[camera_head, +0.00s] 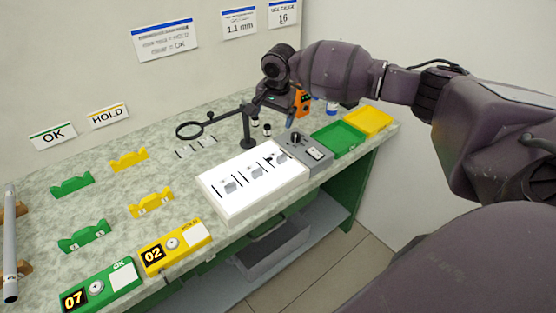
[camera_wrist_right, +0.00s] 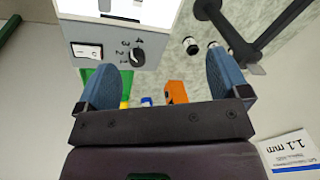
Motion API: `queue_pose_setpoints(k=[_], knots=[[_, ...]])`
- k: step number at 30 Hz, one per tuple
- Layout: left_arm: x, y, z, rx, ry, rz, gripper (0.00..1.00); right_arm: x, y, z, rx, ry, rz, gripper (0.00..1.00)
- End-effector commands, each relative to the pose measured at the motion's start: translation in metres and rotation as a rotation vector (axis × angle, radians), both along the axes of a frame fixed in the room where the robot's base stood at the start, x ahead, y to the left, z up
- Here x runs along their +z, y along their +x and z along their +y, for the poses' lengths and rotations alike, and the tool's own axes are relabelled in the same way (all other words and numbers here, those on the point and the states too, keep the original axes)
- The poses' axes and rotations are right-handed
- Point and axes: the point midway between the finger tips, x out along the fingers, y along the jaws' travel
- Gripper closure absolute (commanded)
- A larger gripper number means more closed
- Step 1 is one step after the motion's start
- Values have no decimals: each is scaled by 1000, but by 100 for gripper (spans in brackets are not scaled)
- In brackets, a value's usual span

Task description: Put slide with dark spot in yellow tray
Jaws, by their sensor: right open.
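A white light box (camera_head: 214,206) on the bench carries several small dark bars and pale pieces (camera_head: 230,187). A darker mark (camera_head: 270,159) shows near its right end; I cannot tell whether it is a spot on a slide. The yellow tray (camera_head: 368,121) stands at the far right end of the bench and looks empty. My right gripper (camera_head: 291,117) is above the bench, behind the grey control box. In the right wrist view my right gripper (camera_wrist_right: 166,82) has its blue fingers wide apart with nothing between them. My left gripper is out of view.
A green tray (camera_head: 338,139) lies between the yellow tray and the grey control box (camera_head: 304,153). A magnifier on a stand (camera_head: 247,128) rises behind the light box. Green and yellow holders (camera_head: 151,203) and counter boxes (camera_head: 174,247) occupy the left.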

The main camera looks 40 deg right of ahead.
Motion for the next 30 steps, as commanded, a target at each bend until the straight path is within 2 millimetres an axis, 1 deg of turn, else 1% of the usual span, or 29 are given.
queue_pose_setpoints(k=[1,3,6,9,14,17,24,27,30], knots=[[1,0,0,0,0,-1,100,-3,-8,-1,-88,23,54,6],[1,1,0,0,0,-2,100,-4,-17,-1,-208,45,119,6],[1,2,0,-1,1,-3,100,-5,-27,-1,-335,53,177,6],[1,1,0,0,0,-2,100,-5,-30,-3,-419,48,195,6],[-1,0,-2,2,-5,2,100,-8,-30,-3,-467,51,195,6],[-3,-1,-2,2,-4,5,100,-17,-30,-2,-469,51,195,6],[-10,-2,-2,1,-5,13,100,-52,-30,-2,-467,51,195,6],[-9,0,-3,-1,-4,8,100,-61,-30,-2,-465,50,194,6],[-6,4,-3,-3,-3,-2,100,-64,-30,-2,-465,51,192,6]])
